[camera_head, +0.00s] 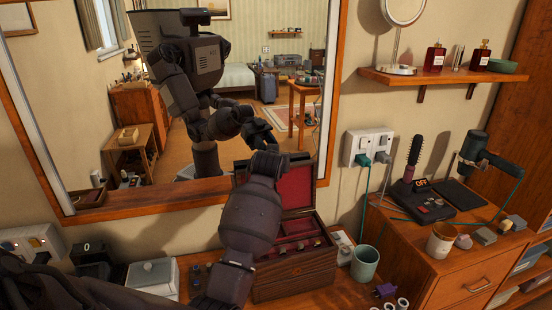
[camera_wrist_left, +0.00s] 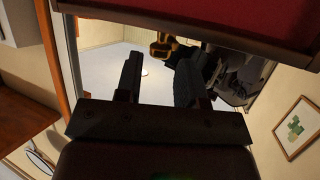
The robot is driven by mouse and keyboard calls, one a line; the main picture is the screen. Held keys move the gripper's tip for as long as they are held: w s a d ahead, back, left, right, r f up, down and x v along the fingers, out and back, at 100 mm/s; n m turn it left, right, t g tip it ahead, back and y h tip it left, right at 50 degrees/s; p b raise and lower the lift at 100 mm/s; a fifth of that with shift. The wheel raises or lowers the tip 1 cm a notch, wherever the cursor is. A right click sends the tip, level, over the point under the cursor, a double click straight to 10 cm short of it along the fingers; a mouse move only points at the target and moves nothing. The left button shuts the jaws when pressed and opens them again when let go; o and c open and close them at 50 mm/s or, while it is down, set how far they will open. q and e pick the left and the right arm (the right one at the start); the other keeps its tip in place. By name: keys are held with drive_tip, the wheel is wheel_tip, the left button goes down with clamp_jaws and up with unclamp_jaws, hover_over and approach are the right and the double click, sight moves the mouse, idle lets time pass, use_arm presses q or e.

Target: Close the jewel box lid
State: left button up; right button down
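The jewel box (camera_head: 300,275) is a dark striped wooden box on the dresser below the mirror. Its lid (camera_head: 318,168) stands open and upright at the back, with a red lining. Small items lie in its red compartments. My left gripper (camera_wrist_left: 157,78) is open and empty in the left wrist view, its two dark fingers apart. The lid's red lining and wooden edge (camera_wrist_left: 220,43) show close above it there. In the head view my left arm covers the lid's left part and the box's left front; the fingertips are not clear. My right gripper is not in view.
A large mirror (camera_head: 190,190) stands behind the box and reflects my body. A green-grey cup (camera_head: 365,264) is close to the box's right. A white lidded box (camera_head: 153,277) stands at its left. A wall shelf (camera_head: 440,78) and a cluttered drawer unit (camera_head: 465,290) are at right.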

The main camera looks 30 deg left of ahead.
use_arm(q)
drive_tip(key=shift+x, duration=0.8)
drive_tip(key=shift+c, duration=0.5)
clamp_jaws()
